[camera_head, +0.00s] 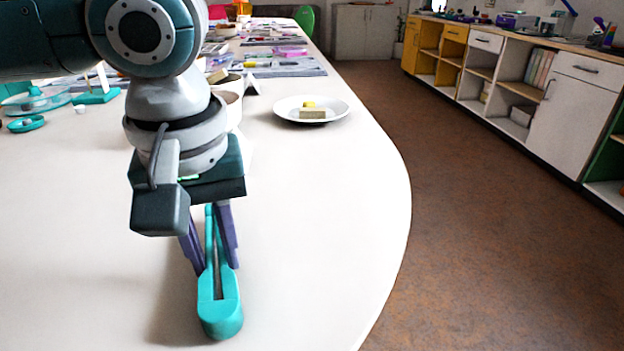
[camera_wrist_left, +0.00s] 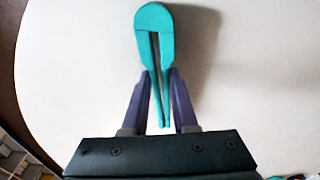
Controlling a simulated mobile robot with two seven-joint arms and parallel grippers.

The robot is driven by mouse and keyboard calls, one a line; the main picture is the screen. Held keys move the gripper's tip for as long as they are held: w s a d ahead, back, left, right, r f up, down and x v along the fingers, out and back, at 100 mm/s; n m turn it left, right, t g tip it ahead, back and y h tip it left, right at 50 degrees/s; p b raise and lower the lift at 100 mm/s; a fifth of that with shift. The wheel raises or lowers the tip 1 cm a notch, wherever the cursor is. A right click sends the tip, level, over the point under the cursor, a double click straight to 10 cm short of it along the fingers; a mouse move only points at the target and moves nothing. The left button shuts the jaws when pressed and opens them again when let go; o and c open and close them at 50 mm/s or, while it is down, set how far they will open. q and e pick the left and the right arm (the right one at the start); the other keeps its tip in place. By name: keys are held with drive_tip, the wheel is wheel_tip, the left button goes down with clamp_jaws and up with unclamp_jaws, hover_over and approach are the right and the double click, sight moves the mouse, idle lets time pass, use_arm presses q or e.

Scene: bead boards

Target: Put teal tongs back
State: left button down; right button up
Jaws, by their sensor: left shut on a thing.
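The teal tongs (camera_head: 219,303) are between the purple fingers of my left gripper (camera_head: 212,258), over the white table near its rounded front end. Their rounded closed end points toward the camera in the head view. In the left wrist view the tongs (camera_wrist_left: 155,35) reach out past the fingertips of my left gripper (camera_wrist_left: 159,78), which is shut on their two arms. The tongs' tips lie back between the fingers. I cannot tell whether the tongs touch the table. My right gripper is not in view.
A white plate (camera_head: 335,110) with a yellow piece (camera_head: 309,104) and a tan block (camera_head: 312,114) stands farther back on the table (camera_head: 330,220). A bowl (camera_head: 232,108) is partly behind my arm. Teal items (camera_head: 27,124) lie at the left. The table's right front area is clear.

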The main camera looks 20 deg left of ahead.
use_arm(q)
drive_tip(key=shift+f, duration=0.2)
drive_tip(key=c, duration=0.6)
unclamp_jaws()
drive_tip(key=shift+r, duration=0.15)
wheel_tip(320, 180, up, 10)
drive_tip(key=p, duration=0.4)
drive_tip(key=shift+s+d, duration=0.35)
